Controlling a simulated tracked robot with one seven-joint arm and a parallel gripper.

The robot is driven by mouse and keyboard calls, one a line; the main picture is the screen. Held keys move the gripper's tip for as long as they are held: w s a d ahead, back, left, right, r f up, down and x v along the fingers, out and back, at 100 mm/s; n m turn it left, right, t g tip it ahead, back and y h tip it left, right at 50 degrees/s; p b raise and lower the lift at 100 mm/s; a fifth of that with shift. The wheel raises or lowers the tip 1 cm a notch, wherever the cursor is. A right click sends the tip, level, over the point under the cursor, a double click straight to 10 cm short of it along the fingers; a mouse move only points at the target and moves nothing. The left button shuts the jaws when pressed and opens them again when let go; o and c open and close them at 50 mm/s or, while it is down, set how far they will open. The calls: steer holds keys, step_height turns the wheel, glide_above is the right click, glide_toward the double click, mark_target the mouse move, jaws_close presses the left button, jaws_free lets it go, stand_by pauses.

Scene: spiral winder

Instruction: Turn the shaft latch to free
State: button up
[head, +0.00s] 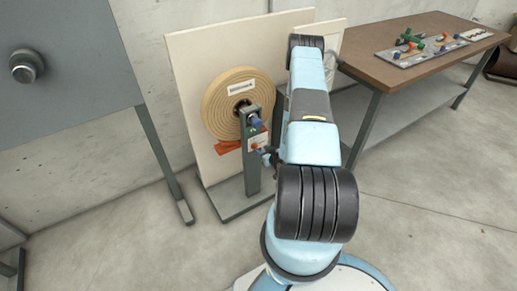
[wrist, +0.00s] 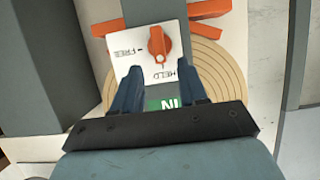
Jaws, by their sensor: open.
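In the head view the plate (head: 259,140) is on a grey post, with my gripper (head: 266,154) close by, partly hidden by my arm.
A tan wound roll (head: 225,97) stands behind the post (head: 250,172), before a pale panel (head: 188,55). Orange bars (wrist: 120,26) flank the plate.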

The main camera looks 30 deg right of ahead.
steer(key=x, duration=0.5)
steer(key=shift+w+f, duration=0.1)
steer(key=shift+w, duration=0.1)
